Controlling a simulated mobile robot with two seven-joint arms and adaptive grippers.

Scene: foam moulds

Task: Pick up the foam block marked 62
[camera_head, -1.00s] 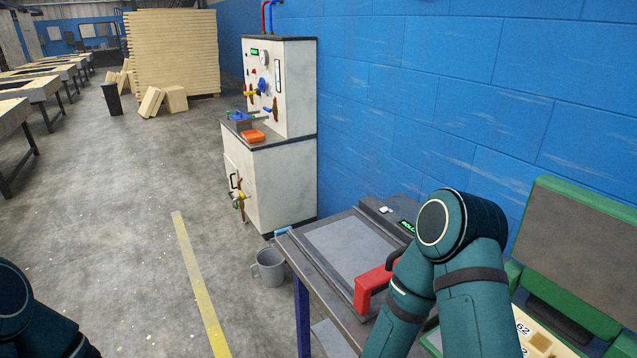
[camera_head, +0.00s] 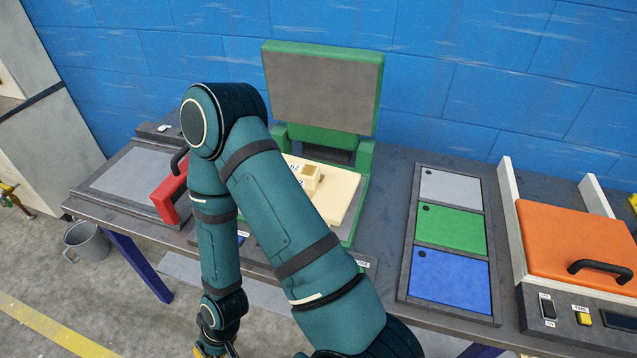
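A cream foam piece (camera_head: 343,194) lies in the open green mould (camera_head: 368,160). A small raised cream block (camera_head: 312,178) stands on it. A white label beside this block seems to read 62; a second label below it is partly covered by my arm. My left gripper is out of view.
To the right lie a tray with grey, green and blue panels (camera_head: 451,268) and an orange-lidded box (camera_head: 575,240) with a black handle. A grey bucket (camera_head: 87,242) stands on the floor. A blue wall is behind.

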